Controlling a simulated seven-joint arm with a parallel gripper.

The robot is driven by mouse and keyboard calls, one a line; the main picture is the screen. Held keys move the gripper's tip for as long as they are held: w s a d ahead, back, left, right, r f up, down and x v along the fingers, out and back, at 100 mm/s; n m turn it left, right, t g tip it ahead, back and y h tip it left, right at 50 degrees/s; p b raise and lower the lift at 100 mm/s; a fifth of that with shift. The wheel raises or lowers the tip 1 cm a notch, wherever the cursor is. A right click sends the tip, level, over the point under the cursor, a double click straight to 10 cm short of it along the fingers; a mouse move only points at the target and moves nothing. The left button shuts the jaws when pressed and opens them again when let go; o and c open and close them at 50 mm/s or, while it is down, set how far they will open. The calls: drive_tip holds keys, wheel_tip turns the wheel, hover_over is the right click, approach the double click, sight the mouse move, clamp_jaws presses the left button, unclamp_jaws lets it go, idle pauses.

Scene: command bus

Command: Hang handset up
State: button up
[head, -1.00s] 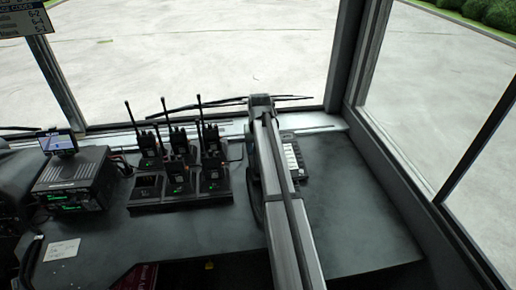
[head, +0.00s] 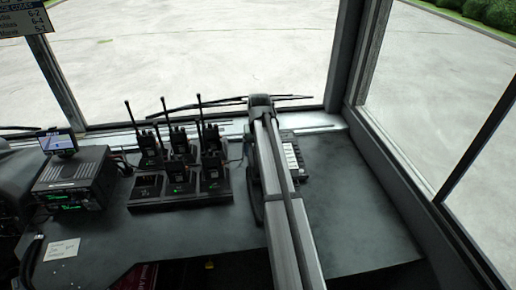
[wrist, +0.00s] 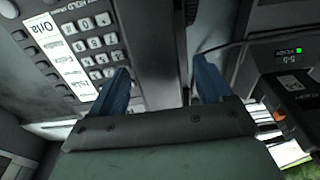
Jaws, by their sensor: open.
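A desk phone with a keypad and a white label strip (wrist: 68,60) fills the upper left of the wrist view. In the head view the phone (head: 291,155) is partly hidden behind my arm. My gripper (wrist: 160,72) is open, its two blue fingers pointing at the phone's side beside the keypad. A long grey part (wrist: 150,38) runs between and beyond the fingers; I cannot tell whether it is the handset or its cradle. A dark curved shape (head: 252,180) shows left of my arm in the head view; it may be the handset. My gripper is hidden there.
A charger rack (head: 180,203) with several upright radios stands left of my arm; a radio (wrist: 288,85) shows at the wrist view's right. A radio console with a small screen (head: 75,178) is farther left. The dash on the right (head: 365,215) is clear, beside the window frame.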

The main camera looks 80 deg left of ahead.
drive_tip(key=shift+r, duration=0.1)
wheel_tip(320, 180, up, 14)
drive_tip(key=d, duration=0.2)
drive_tip(key=shift+f, duration=0.25)
